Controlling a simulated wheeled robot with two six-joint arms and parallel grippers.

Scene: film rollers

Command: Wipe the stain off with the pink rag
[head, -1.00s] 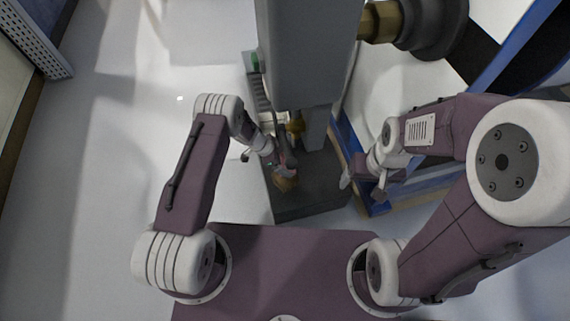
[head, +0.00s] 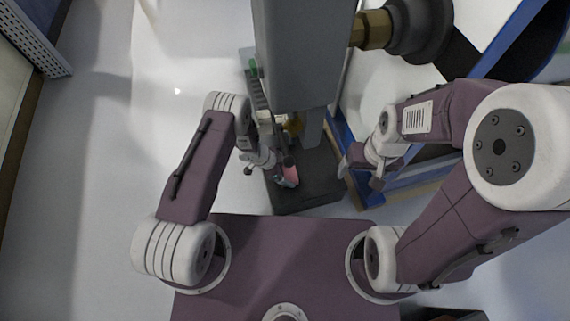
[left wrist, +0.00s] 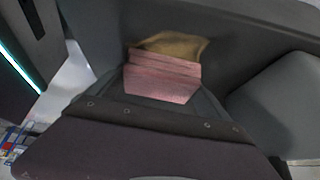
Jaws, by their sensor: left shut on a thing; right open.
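The pink rag (head: 291,174) shows as a small patch at the tip of my left gripper (head: 284,168), low over the dark base of the machine. In the left wrist view the folded pink rag (left wrist: 162,82) is held at the gripper's end. A tan-brown stain (left wrist: 182,44) shows on the dark surface just beyond the rag, and the rag covers its near edge. My left gripper is shut on the rag; I cannot tell how firmly the rag touches the surface. My right gripper (head: 360,177) is open and empty, right of the dark base.
A grey machine column (head: 300,55) stands over the dark base (head: 312,192) in front of me. Brass fittings (head: 293,124) sit near its foot. A blue-framed unit (head: 350,150) stands on the right beside my right arm. The pale floor on the left is clear.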

